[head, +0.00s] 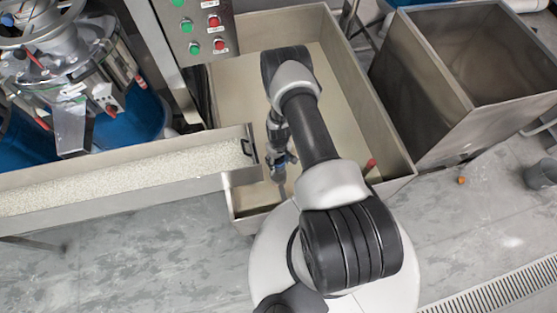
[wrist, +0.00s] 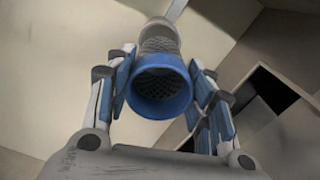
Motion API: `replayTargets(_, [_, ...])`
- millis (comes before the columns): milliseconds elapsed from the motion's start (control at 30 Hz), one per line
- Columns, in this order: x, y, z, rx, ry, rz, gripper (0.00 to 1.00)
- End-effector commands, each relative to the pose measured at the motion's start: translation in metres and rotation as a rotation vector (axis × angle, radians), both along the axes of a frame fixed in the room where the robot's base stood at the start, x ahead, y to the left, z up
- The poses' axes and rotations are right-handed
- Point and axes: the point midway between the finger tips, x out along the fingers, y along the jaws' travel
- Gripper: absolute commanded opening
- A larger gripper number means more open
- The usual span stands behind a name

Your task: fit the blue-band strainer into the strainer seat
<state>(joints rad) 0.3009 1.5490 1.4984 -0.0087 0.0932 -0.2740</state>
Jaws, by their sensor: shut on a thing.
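The blue-band strainer (wrist: 160,72) is a mesh tube with a wide blue ring at its near end. It sits between the two fingers of my gripper (wrist: 163,84) in the wrist view, with the ring's open mouth facing the camera. The fingers are shut on it from both sides. In the head view my gripper (head: 280,165) hangs inside the near end of the steel tank (head: 340,95). The strainer cannot be made out clearly there. I cannot identify the strainer seat for certain in either view.
A trough of pale grains (head: 110,185) meets the tank on the left. A red-tipped part (head: 371,164) stands by the tank's right wall. A button panel (head: 199,28) is above, and an open steel bin (head: 470,75) stands right. A dark square opening (wrist: 265,88) shows in the wrist view.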

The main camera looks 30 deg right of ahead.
Motion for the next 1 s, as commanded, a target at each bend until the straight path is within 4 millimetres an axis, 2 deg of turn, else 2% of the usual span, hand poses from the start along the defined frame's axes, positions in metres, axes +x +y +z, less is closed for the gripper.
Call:
replayTargets(600, [0.000,0.000,-0.055,0.000,0.000,0.000,0.21])
replayTargets(1000, [0.000,0.000,-0.058,0.000,0.000,0.000,0.21])
